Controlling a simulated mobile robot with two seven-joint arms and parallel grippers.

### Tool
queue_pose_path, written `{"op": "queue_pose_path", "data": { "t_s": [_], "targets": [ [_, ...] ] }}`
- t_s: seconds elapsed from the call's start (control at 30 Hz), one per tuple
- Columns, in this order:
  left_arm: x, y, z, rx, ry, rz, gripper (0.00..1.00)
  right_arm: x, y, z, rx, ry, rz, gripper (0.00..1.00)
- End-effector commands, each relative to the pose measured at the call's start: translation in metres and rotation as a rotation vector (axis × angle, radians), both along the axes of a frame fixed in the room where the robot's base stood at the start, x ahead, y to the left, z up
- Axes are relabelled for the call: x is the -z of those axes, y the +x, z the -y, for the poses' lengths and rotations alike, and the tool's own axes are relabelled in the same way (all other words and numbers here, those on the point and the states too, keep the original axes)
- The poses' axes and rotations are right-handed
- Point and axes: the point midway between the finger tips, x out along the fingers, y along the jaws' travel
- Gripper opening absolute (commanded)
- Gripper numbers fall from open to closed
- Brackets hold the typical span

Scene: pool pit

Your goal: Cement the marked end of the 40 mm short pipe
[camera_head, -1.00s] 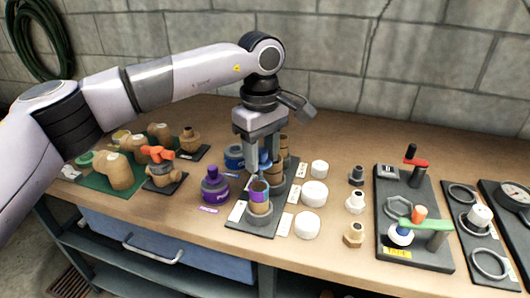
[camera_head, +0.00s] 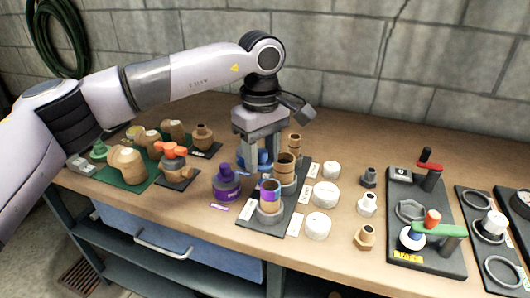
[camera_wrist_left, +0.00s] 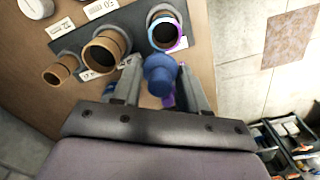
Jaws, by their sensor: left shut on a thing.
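The short pipe (camera_head: 270,190) stands upright in a holder at the front of the dark rack (camera_head: 262,228). Its upper end carries a purple band; in the left wrist view the pipe (camera_wrist_left: 166,30) shows a magenta and pale blue rim. My left gripper (camera_head: 260,158) is shut on a blue capped piece (camera_wrist_left: 160,73), behind the short pipe and apart from it. What hangs below the blue cap is mostly hidden. A blue can (camera_head: 241,162) is partly hidden by the gripper. A purple can (camera_head: 226,184) stands left of the rack. My right gripper is out of view.
A wider pipe (camera_head: 284,166) and a thinner pipe (camera_head: 295,143) stand further back on the rack. White caps (camera_head: 318,224) and fittings (camera_head: 364,236) stand to its right. A clamp board (camera_head: 424,250) lies further right; a brown valve (camera_head: 174,166) is at left.

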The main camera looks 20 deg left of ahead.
Motion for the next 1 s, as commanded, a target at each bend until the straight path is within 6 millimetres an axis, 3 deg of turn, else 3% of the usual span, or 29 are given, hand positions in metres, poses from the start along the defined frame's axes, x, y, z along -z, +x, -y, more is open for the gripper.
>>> {"op": "queue_pose_path", "data": {
  "t_s": [1.0],
  "targets": [
    [0.001,-0.025,-0.004,0.0,-0.001,-0.001,0.23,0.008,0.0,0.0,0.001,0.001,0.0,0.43]
  ]
}}
